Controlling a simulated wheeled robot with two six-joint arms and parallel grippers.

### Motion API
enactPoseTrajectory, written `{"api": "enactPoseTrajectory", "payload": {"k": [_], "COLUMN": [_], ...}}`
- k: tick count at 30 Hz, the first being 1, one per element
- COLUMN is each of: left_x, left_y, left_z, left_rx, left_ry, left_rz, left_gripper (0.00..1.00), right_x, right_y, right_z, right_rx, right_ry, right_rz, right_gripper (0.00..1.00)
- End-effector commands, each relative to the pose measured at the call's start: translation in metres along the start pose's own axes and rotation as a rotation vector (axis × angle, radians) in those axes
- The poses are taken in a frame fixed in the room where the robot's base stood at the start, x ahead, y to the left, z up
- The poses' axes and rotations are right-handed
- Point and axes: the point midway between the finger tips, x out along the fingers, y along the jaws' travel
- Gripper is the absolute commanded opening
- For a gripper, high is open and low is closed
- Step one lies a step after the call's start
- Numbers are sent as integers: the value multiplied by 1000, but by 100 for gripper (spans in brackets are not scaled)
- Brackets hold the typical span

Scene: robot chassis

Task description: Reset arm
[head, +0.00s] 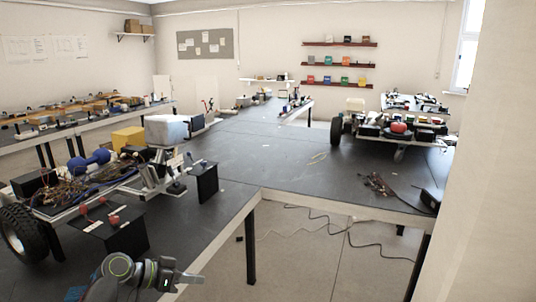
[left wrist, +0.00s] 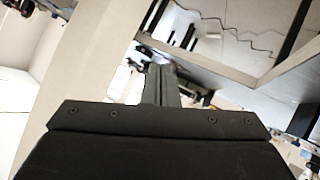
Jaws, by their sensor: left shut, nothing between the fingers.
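My left arm comes in at the bottom left of the head view. Its dark gripper (head: 188,279) reaches right, near the front edge of the black table (head: 215,245). In the left wrist view the gripper's fingers (left wrist: 161,72) are together, with nothing between them. My right gripper is not in view in either camera.
A wheeled chassis with wires and a blue part (head: 88,162) stands on the left table, with a black box (head: 118,228) at its front. Another wheeled chassis (head: 385,125) stands on the far right. A pale wall (head: 492,200) fills the right side. The middle tabletop (head: 260,150) is mostly clear.

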Motion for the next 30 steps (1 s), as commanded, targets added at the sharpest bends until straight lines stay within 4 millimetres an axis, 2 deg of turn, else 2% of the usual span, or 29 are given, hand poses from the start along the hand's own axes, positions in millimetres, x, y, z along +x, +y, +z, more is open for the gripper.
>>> {"api": "enactPoseTrajectory", "payload": {"k": [1, 3, 7, 11, 15, 20, 25, 27, 29, 30], "left_x": [20, 12, 4, -16, -48, -86, -115, -92, -79, -72], "left_y": [14, -14, -53, -91, -122, -133, -119, -143, -155, -162], "left_z": [0, -4, -15, -31, -58, -94, -130, -68, -28, -1], "left_rx": [-21, -26, -28, 3, 89, 254, 486, 398, 352, 321], "left_ry": [11, 31, 91, 181, 314, 482, 646, 543, 480, 440], "left_rz": [44, -89, -299, -522, -755, -956, -1070, -1066, -1065, -1064], "left_gripper": [0, 0, 0, 0, 0, 0, 0, 0, 0, 0], "right_x": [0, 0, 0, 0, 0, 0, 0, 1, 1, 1], "right_y": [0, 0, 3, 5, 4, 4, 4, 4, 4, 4], "right_z": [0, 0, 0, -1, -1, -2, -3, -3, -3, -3], "right_rx": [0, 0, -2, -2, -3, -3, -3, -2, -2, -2], "right_ry": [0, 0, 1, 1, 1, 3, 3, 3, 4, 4], "right_rz": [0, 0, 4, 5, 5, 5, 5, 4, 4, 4], "right_gripper": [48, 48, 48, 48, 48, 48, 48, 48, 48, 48]}}
